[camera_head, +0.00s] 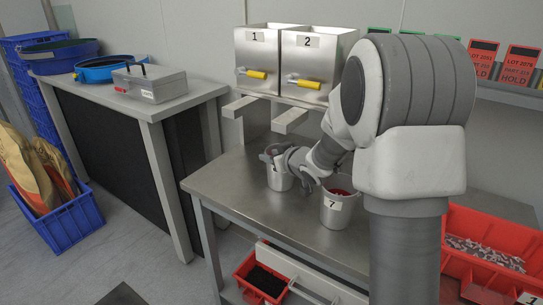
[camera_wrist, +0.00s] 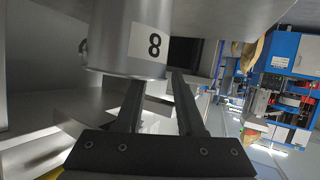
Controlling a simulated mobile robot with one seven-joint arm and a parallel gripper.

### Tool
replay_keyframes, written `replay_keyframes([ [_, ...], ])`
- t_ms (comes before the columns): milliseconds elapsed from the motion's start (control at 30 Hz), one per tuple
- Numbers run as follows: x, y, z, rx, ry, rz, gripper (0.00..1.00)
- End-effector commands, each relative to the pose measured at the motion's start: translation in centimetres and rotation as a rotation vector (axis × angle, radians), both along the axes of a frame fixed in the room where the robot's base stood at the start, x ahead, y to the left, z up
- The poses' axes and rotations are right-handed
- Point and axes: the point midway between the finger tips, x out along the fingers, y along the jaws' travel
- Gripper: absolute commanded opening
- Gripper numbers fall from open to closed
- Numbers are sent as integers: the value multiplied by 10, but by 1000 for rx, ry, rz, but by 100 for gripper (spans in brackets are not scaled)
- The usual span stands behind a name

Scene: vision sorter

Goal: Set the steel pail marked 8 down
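The steel pail marked 8 (camera_wrist: 126,48) fills the upper left of the wrist view, its number label facing the camera. In the head view the same pail (camera_head: 279,181) is upright at the steel table (camera_head: 240,196); whether its base touches the top is unclear. My gripper (camera_head: 276,157) is at the pail's upper part. In the wrist view the two dark fingers of my gripper (camera_wrist: 160,80) stand apart with a gap between them. The pail hides part of the near-left finger, so any grip is unclear.
A pail marked 7 (camera_head: 337,207) with reddish contents stands close on the right. Dispensers marked 1 (camera_head: 254,55) and 2 (camera_head: 308,60) are behind. The table is bare left of the pail. Red bins (camera_head: 490,234) are at the right.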

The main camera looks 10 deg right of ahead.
Motion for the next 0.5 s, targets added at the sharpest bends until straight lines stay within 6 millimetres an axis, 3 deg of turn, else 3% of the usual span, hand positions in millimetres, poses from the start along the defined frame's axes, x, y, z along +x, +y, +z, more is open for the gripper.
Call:
replay_keyframes([
  [300,0,0,3,-1,0,0,38],
  [500,-24,-8,15,0,-1,-3,38],
])
